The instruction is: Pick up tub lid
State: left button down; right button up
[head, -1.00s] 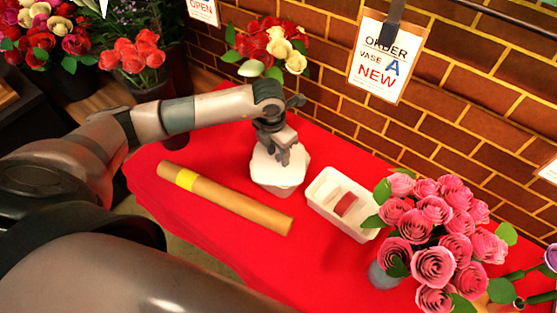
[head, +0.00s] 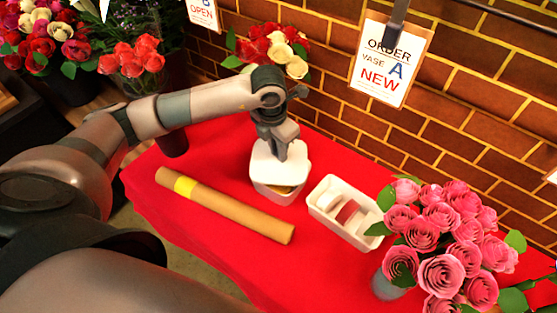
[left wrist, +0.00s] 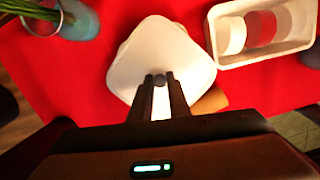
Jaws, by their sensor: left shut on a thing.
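The lid is raised and slightly tilted over the white tub (head: 268,190). A yellowish inside shows through the gap between them at the front right. My right gripper is not in either view.
A white tray (head: 373,241) with white and red rolls stands right of the tub. A brown paper roll with a yellow band (head: 235,212) lies in front. Pink roses (head: 440,225) stand at the right, and red and cream flowers (head: 270,48) behind, near the brick wall.

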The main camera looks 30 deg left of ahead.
pick_arm(q)
jog(key=s+d+r+b, duration=0.3)
jog(key=d+r, duration=0.3)
jog(key=d, duration=0.5)
jog(key=shift+s+r, duration=0.35)
jog(key=shift+s, duration=0.3)
jog(key=shift+w+a, duration=0.1)
jog(key=shift+a, duration=0.05)
jog(key=w+a+f+n+p, duration=0.1)
jog(key=a+n, duration=0.2)
jog(key=w+a+f+n+p, duration=0.1)
jog(key=w+a+n+p, duration=0.1)
jog(key=a+n, duration=0.1)
jog(key=w+a+f+n+y+p, duration=0.1)
jog(key=a+n+p, duration=0.1)
jog(key=n, duration=0.3)
jog(key=shift+w+a+f, duration=0.2)
jog(key=shift+a, duration=0.25)
jog(key=shift+w+a+f, duration=0.15)
jog(key=shift+a, duration=0.3)
jog(key=shift+a+f+n, duration=0.15)
jog(key=shift+a+n, duration=0.05)
jog(key=shift+n, duration=0.2)
jog(key=shift+w, duration=0.1)
jog(key=shift+f, duration=0.15)
